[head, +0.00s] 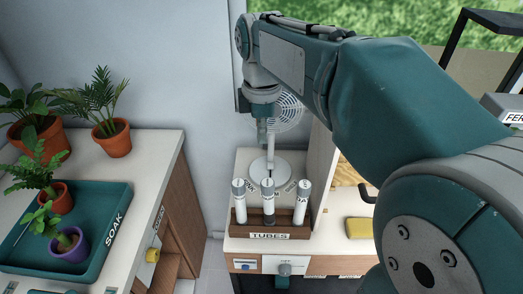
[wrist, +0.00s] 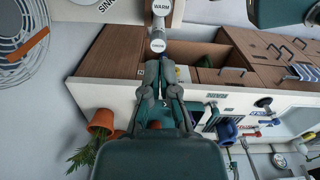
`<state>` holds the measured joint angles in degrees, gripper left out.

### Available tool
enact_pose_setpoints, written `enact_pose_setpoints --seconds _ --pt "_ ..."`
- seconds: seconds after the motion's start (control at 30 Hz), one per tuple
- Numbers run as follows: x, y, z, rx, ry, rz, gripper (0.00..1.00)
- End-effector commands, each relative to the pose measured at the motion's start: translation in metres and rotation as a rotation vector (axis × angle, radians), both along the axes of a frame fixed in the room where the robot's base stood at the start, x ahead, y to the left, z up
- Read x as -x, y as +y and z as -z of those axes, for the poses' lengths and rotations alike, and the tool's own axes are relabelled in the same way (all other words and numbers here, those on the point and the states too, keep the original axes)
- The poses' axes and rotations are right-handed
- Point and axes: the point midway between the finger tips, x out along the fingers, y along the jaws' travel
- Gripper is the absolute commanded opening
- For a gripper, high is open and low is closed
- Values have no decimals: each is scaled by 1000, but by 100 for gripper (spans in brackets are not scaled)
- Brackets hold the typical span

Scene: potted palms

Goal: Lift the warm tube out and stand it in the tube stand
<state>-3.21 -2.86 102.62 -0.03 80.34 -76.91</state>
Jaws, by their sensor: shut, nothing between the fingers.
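Three white-capped tubes stand upright in a brown wooden rack marked TUBES (head: 257,235): a left tube (head: 239,197), a middle tube (head: 268,192) with a darker lower part, and a right tube (head: 302,198). I cannot read their side lettering.
A fan (head: 286,112) stands behind my gripper. A wooden panel and a yellow block (head: 359,228) are to the right. At left, a bench holds potted palms (head: 111,140) and a teal SOAK tray (head: 101,262). A gap separates bench and cabinet.

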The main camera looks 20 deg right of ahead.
Motion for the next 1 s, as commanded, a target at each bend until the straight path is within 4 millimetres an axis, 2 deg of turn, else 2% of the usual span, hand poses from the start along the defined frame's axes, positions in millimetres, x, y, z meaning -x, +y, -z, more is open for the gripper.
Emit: enact_pose_setpoints --seconds 0.13,0.47,0.57,0.7,0.8,1.0 --pt "0 0 -12 0 -1 0 0" --pt "0 0 -12 0 1 0 0" --pt "0 -2 3 0 5 1 0" --pt "3 -8 40 0 5 0 0" --pt "5 -11 59 -1 3 1 0" --pt "5 -12 76 -1 0 0 0"
